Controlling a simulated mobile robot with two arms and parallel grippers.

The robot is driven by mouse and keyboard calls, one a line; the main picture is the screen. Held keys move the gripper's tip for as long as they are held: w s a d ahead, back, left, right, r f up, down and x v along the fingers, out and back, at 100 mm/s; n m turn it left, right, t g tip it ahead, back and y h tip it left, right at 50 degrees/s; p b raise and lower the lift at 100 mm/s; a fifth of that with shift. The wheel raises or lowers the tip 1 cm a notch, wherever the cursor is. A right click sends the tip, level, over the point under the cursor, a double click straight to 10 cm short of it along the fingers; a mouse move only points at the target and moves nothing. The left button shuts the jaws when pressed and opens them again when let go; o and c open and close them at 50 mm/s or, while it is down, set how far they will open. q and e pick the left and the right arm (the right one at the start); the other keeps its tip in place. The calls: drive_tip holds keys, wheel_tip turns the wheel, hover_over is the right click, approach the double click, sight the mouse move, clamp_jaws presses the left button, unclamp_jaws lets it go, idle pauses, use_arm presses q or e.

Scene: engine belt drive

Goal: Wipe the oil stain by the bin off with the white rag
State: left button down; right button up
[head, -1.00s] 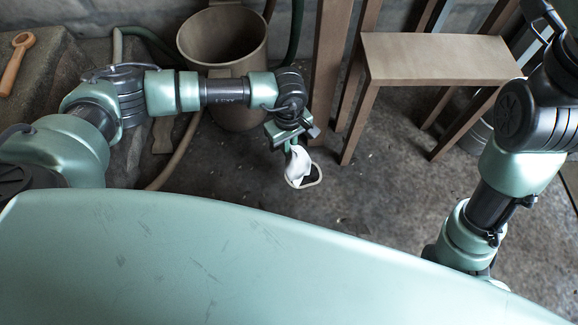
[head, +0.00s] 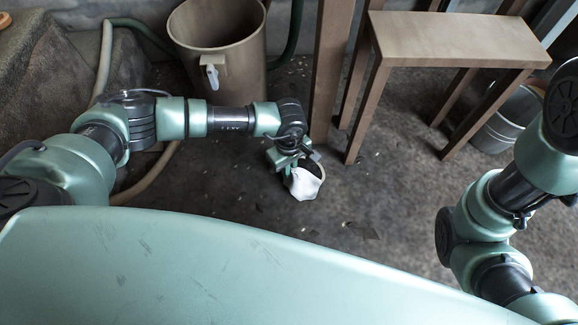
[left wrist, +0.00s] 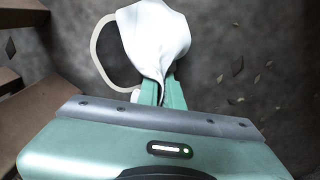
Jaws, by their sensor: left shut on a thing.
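The white rag (head: 303,184) hangs from my left gripper (head: 291,166), which is shut on it over the dark floor. The left wrist view also shows the rag (left wrist: 157,35), bunched beyond the green fingers (left wrist: 163,92). A pale loop (left wrist: 97,50) sticks out beside the rag. A tan bin (head: 238,65) with a white fitting on its front stands behind my left forearm. I cannot pick out the oil stain surely from the dark, mottled floor. My right arm is at the right; its gripper is out of view.
A wooden bench (head: 455,38) stands at the back right, with a metal bucket (head: 510,122) beneath its right end. A wooden post stands between bin and bench. A pale hose (head: 150,178) lies at the left. Open floor (head: 390,205) lies right of the rag.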

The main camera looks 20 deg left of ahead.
sight(304, 173)
use_arm(q)
drive_tip(key=shift+f, duration=0.7)
drive_tip(key=shift+r, duration=0.1)
drive_tip(key=c, duration=0.6)
unclamp_jaws()
drive_tip(key=shift+b, duration=0.3)
drive_tip(key=shift+f+b, duration=0.8)
drive_tip(key=shift+f, duration=0.45)
drive_tip(key=shift+r, duration=0.1)
drive_tip(key=shift+c, duration=0.8)
clamp_jaws()
